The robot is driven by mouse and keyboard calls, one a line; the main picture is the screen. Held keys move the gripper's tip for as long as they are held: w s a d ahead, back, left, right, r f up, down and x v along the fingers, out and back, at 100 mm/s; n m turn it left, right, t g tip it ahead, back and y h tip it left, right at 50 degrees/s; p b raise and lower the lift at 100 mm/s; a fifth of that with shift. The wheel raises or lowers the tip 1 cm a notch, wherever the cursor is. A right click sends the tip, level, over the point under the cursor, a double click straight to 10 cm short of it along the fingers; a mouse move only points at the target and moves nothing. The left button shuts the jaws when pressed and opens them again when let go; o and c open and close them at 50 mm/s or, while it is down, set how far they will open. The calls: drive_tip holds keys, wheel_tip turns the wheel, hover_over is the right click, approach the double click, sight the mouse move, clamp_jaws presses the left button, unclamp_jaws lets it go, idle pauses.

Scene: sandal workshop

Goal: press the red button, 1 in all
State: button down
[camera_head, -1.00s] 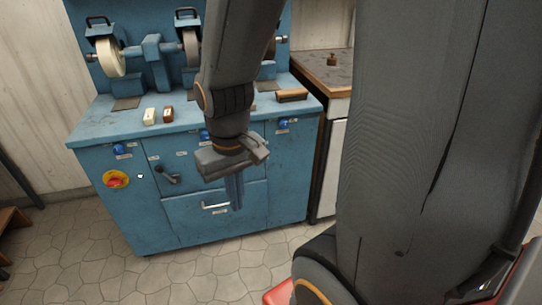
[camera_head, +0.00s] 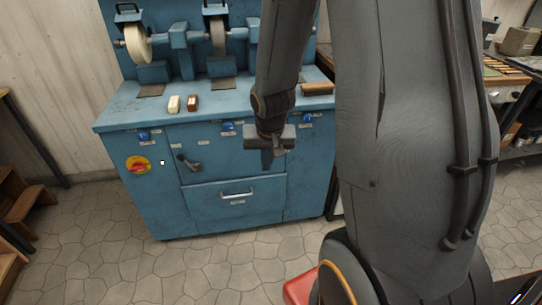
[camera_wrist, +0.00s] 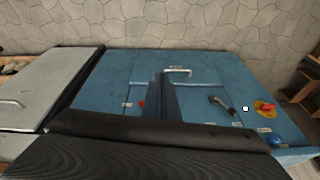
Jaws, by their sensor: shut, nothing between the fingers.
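The blue machine cabinet (camera_head: 175,220) has a red knob on a round yellow plate (camera_head: 138,165) at the left of its front. This knob also shows at the right in the wrist view (camera_wrist: 265,107). A small red button (camera_wrist: 142,104) shows on the cabinet front, just left of the fingers in the wrist view; I cannot make it out in the head view. My gripper (camera_head: 267,161) is shut and empty, in front of the cabinet's upper right front. Its fingers (camera_wrist: 165,95) point toward the cabinet; I cannot tell whether they touch it.
A small white round spot (camera_head: 162,162) sits beside the yellow plate. A dark lever (camera_head: 189,163) and a drawer handle (camera_head: 237,194) stick out from the front. Grinding wheels (camera_head: 138,44) stand on top. Wooden steps (camera_head: 22,200) are at left.

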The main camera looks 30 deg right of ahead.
drive_tip(key=w+d+f+m+t+y, duration=0.1)
drive_tip(key=w+d+f+m+t, duration=0.2)
drive_tip(key=f, duration=0.7)
drive_tip(key=w+d+f+m+t+y, duration=0.1)
drive_tip(key=w+d+f+m+t, duration=0.2)
drive_tip(key=w+d+f+m, duration=0.3)
drive_tip(key=w+d+f, duration=0.2)
drive_tip(key=w+f, duration=0.1)
drive_tip(key=f, duration=0.1)
drive_tip(key=shift+w+d+f+m+t, duration=0.2)
drive_tip(key=shift+w+f+m+t, duration=0.1)
drive_tip(key=shift+w, duration=0.1)
drive_tip(key=shift+w, duration=0.1)
drive_tip(key=w+d+b, duration=0.2)
drive_tip(key=w+b, duration=0.1)
drive_tip(key=w, duration=0.5)
drive_tip(key=shift+w+d, duration=0.15)
drive_tip(key=shift+d, duration=0.05)
drive_tip(key=shift+w, duration=0.1)
idle(0.7)
drive_tip(key=shift+w+d, duration=0.15)
drive_tip(key=shift+w, duration=0.15)
